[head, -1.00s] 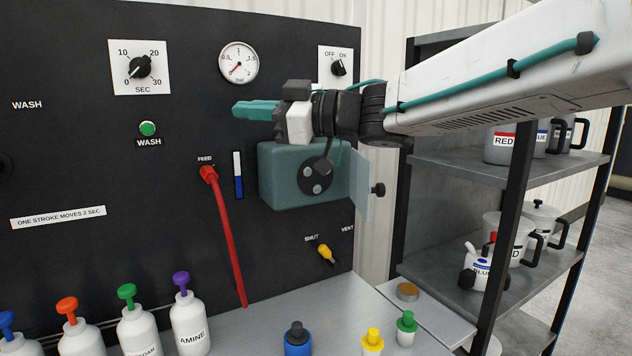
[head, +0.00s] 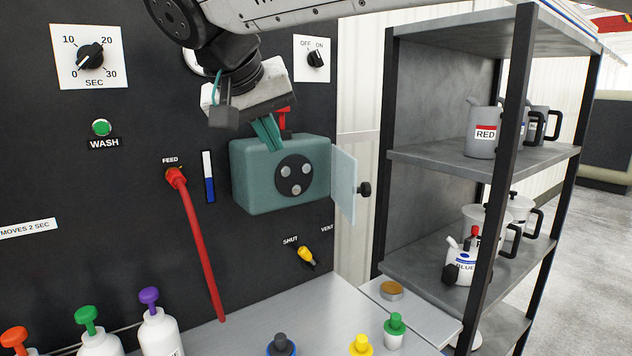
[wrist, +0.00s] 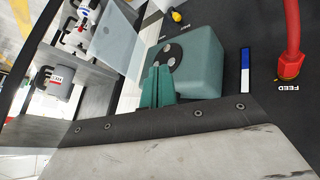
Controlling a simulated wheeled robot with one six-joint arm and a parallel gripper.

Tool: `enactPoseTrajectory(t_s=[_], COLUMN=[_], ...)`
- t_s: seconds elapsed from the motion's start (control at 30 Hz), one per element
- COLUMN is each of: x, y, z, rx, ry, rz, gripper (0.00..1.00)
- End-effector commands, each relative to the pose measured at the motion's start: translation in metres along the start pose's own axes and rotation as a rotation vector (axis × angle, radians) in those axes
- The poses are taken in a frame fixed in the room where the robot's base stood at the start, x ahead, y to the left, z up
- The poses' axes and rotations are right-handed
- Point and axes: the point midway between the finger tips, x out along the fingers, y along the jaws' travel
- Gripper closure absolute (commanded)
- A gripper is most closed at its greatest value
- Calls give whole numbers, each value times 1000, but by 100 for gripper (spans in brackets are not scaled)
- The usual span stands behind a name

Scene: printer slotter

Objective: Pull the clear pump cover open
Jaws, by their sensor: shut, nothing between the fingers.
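The teal pump box (head: 240,178) is on the black panel, its round dark rotor with several grey rollers exposed at the front. The clear pump cover (head: 343,178) stands swung out at the pump's right edge, clear of the rotor, with a black knob (head: 364,189) on its outer side. In the wrist view the cover (wrist: 117,40) shows as a pale see-through sheet beside the pump (wrist: 200,62). My gripper (head: 268,136) points down at the top of the pump, left of the cover. Its teal fingers (wrist: 157,88) are shut and empty; whether they touch the pump I cannot tell.
A red part (head: 284,118) shows behind my fingers above the pump. A red hose (head: 198,245) hangs left of the pump, and a yellow valve (head: 306,255) sits below it. A shelf (head: 440,163) with jugs stands to the right. Bottles stand along the front.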

Motion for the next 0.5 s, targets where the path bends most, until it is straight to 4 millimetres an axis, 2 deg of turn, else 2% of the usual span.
enactPoseTrajectory(t_s=[0.1, 0.27, 0.37, 0.5], x=[-3, 2, 14, 40], y=[16, 28, 31, 35], z=[22, 30, 32, 36], rx=[-1, 0, 1, 2], ry=[-105, -148, -149, -149], rz=[77, 121, 124, 125], gripper=[100, 100, 100, 100])
